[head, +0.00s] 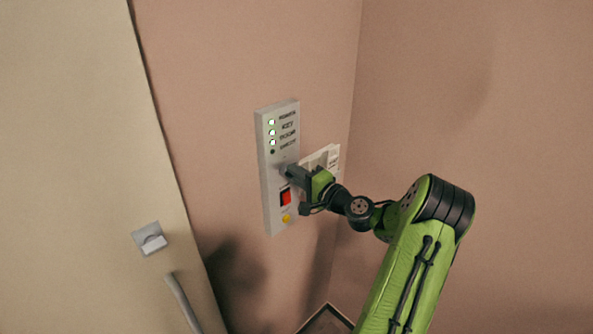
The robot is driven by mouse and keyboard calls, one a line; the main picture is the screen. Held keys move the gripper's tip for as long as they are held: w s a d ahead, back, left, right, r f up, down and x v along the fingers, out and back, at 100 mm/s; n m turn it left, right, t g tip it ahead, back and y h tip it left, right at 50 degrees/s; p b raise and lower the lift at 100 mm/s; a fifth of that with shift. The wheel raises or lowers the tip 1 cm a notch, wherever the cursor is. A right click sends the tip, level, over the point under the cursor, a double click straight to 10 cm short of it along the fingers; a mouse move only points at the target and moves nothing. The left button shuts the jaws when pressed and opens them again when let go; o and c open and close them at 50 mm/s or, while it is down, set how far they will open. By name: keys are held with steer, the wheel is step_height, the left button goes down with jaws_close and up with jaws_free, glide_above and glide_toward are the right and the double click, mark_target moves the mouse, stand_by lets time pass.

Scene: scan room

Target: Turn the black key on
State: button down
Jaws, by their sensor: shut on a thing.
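A grey control panel (271,205) is fixed on the pink wall. It has a column of small round lights at the top; the upper ones glow and the lowest is dark. Below them is a red switch (286,198) and a yellow button (287,218). My gripper (286,171) reaches the panel from the right, just above the red switch. It is shut on the black key, which its fingers hide. I cannot tell the key's angle.
A white plate or card (333,158) is on the wall just right of the panel, partly behind my gripper. A beige door (80,150) with a latch (150,239) and a handle (182,303) stands at the left. A dark-edged object (327,320) shows at the bottom. The wall at the right is bare.

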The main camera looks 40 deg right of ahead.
steer(key=shift+m, duration=0.5)
steer(key=c, duration=1.2)
jaws_free()
steer(key=shift+c, duration=0.2)
steer(key=s+b, duration=0.2)
steer(key=s, duration=1.3)
steer(key=shift+s+d+b, duration=0.2)
steer(key=shift+s+b, duration=0.15)
steer(key=shift+s, duration=0.05)
